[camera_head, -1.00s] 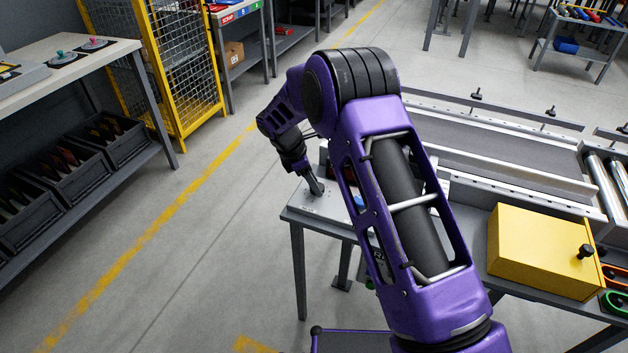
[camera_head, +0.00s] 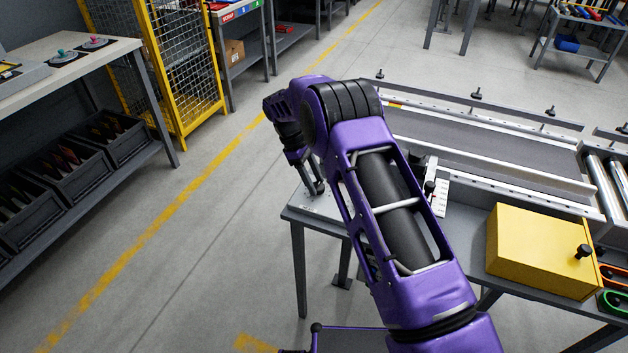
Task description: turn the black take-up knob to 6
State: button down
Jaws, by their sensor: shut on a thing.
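My gripper (camera_head: 317,188) points down at the light grey plate (camera_head: 325,206) on the near left corner of the conveyor bench. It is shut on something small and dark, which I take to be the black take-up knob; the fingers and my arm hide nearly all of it. Its pointer and any numbers around it cannot be read.
The conveyor belt (camera_head: 480,137) lies behind my arm, with rails and small black knobs. A yellow box (camera_head: 535,252) with a black knob (camera_head: 584,251) is on the bench at right. A shelf with dark bins (camera_head: 62,180) stands at left. The floor between is clear.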

dwell(0.4)
jog(key=shift+c, duration=1.6)
grip_release()
jog(key=p+v, duration=0.3)
jog(key=v, duration=1.4)
jog(key=shift+r, duration=0.3)
jog(key=shift+w+d, duration=0.1)
jog(key=shift+w, duration=0.05)
